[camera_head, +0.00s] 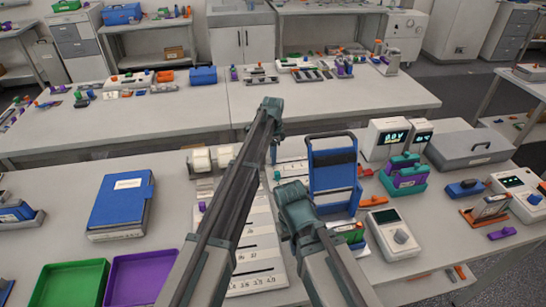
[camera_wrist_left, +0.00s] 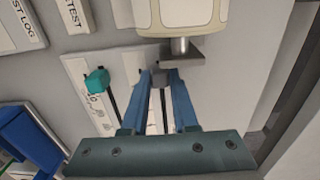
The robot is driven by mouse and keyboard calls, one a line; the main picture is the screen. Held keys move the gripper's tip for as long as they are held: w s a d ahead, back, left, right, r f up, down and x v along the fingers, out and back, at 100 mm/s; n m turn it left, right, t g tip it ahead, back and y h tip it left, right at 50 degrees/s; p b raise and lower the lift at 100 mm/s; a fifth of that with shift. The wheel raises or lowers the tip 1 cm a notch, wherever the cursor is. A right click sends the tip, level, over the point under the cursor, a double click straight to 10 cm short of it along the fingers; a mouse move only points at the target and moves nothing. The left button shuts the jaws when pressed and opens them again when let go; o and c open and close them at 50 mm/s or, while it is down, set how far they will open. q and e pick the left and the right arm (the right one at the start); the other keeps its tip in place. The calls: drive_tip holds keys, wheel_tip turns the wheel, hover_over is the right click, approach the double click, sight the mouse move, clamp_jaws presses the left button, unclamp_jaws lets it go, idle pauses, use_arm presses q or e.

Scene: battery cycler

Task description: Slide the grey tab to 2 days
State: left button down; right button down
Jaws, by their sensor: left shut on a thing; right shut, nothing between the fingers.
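My left gripper (camera_wrist_left: 160,80) is shut on the small grey tab (camera_wrist_left: 158,76), which stands between its blue fingers in the left wrist view. The tab is at a slot in a white slider board (camera_wrist_left: 76,68). A teal tab (camera_wrist_left: 97,80) sits on a neighbouring slot to the left. In the head view the slotted, numbered board (camera_head: 262,250) lies on the table, partly hidden by my arms, with a purple tab (camera_head: 201,206) at its left. The left gripper (camera_head: 273,158) points down near its far end; the grey tab is hidden there. My right gripper (camera_head: 292,192) is shut and empty nearby.
A blue frame (camera_head: 333,170) stands right of the grippers. Pale rolls (camera_head: 201,160) stand left of the left arm. A blue binder (camera_head: 121,203), green tray (camera_head: 46,292) and purple tray (camera_head: 110,285) are farther left. Meters (camera_head: 391,236) and (camera_head: 385,138) stand right.

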sight(291, 162)
idle(0.6)
use_arm(q)
drive_tip(key=d, duration=0.2)
drive_tip(key=w+d, duration=0.1)
drive_tip(key=d, duration=0.4)
drive_tip(key=shift+w+d, duration=0.15)
drive_tip(key=shift+w, duration=0.1)
drive_tip(key=c, duration=0.7)
unclamp_jaws()
wheel_tip(291, 162, up, 14)
drive_tip(key=p, duration=1.3)
drive_tip(key=shift+f+p, duration=0.1)
drive_tip(key=shift+p, duration=0.3)
use_arm(e)
wheel_tip(291, 162, up, 14)
drive_tip(key=shift+f, duration=0.1)
